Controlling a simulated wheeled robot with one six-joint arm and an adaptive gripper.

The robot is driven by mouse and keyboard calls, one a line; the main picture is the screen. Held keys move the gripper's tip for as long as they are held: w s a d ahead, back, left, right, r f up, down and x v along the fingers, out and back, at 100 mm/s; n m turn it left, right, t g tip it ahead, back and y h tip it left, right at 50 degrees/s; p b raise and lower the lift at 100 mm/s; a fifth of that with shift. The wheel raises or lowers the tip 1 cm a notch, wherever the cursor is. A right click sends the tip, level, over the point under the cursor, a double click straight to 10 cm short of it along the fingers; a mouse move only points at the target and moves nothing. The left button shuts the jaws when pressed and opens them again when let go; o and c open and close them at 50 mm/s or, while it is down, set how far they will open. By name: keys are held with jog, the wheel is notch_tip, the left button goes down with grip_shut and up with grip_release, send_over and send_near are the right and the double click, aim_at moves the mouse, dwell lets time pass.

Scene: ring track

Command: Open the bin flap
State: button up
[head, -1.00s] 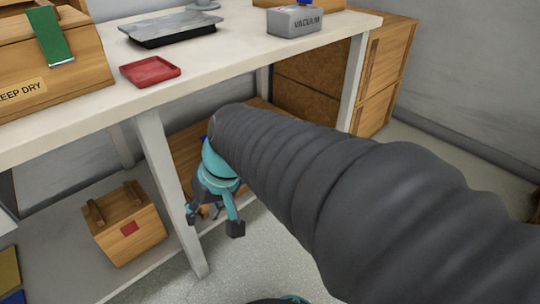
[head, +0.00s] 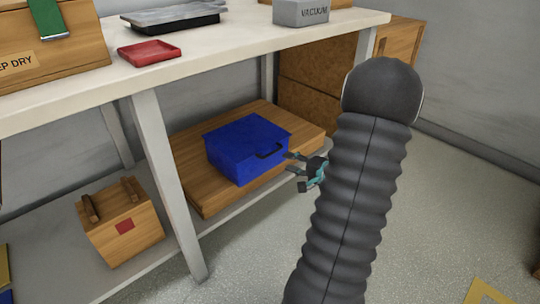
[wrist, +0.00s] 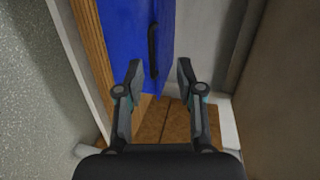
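A blue bin (head: 240,150) with a dark handle (head: 268,152) on its near face sits on a wooden board on the lower shelf. My gripper (head: 291,163) is just right of the bin, its fingers pointing at the handle side. In the wrist view my gripper (wrist: 160,68) is open and empty. The bin (wrist: 125,35) fills the upper middle there, and its dark handle (wrist: 153,50) shows between the two fingertips, seemingly beyond them. I cannot tell whether any finger touches it. The flap looks shut.
The white worktop (head: 210,50) overhangs the bin, and a white leg (head: 165,180) stands left of it. A wooden box (head: 120,225) sits on the lower shelf at left. Brown cabinets (head: 325,85) stand behind at right. The floor at right is mostly clear.

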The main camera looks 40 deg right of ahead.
aim_at(273, 152)
jog(key=shift+m+t+h, duration=0.3)
jog(key=shift+m+h, duration=0.2)
jog(key=shift+h, duration=0.1)
jog(key=w+f, duration=0.1)
jog(key=w, duration=0.3)
jog(key=w+d+f, duration=0.1)
jog(key=w+f, duration=0.1)
jog(key=w, duration=0.2)
jog(key=w+d+f, duration=0.1)
jog(key=w, duration=0.3)
jog(key=shift+w+d+f, duration=0.1)
jog(key=shift+w+f, duration=0.1)
jog(key=shift+f, duration=0.1)
grip_shut()
